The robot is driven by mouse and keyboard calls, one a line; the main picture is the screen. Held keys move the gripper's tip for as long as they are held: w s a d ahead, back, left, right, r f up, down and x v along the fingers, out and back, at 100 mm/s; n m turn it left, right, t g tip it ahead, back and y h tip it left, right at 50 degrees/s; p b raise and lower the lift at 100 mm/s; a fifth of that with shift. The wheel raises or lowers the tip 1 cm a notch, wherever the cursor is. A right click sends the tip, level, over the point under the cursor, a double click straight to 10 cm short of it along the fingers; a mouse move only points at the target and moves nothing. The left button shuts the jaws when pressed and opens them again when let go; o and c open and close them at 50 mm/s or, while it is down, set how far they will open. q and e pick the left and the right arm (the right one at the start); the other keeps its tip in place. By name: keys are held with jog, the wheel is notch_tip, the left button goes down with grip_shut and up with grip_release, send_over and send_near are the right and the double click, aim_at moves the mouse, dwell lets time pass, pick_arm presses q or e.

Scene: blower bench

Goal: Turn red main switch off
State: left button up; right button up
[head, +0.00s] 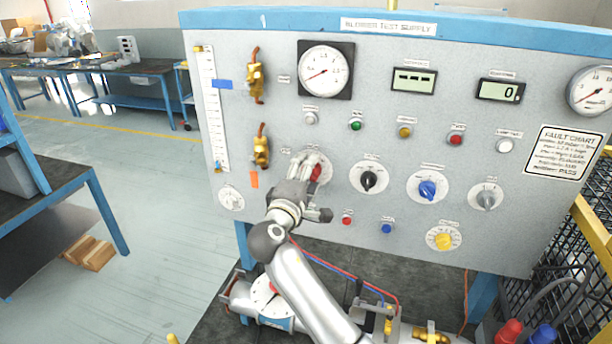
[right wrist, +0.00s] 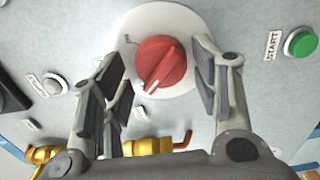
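The red main switch (head: 316,173) is a round knob on a white dial on the grey test panel (head: 330,220). My right gripper (head: 312,164) is in front of it and partly hides it in the head view. In the right wrist view the red knob (right wrist: 161,62) shows clearly, with its white pointer line toward the lower left of the picture. The open fingers of my right gripper (right wrist: 165,82) stand on either side of the knob, with visible gaps. I cannot tell whether a fingertip touches the dial. My left gripper is not in view.
A black knob (head: 368,180), a blue knob (head: 428,188) and a grey knob (head: 487,198) sit to the right. A red button (head: 347,219) is below. Brass valves (head: 261,150) stick out at the left. A yellow mesh guard (head: 595,235) stands at right.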

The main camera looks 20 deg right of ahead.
jog(key=shift+f, duration=0.1)
jog(key=v, duration=0.7)
jog(key=shift+s+a, duration=0.15)
jog(key=shift+s, duration=0.05)
jog(key=shift+f, duration=0.1)
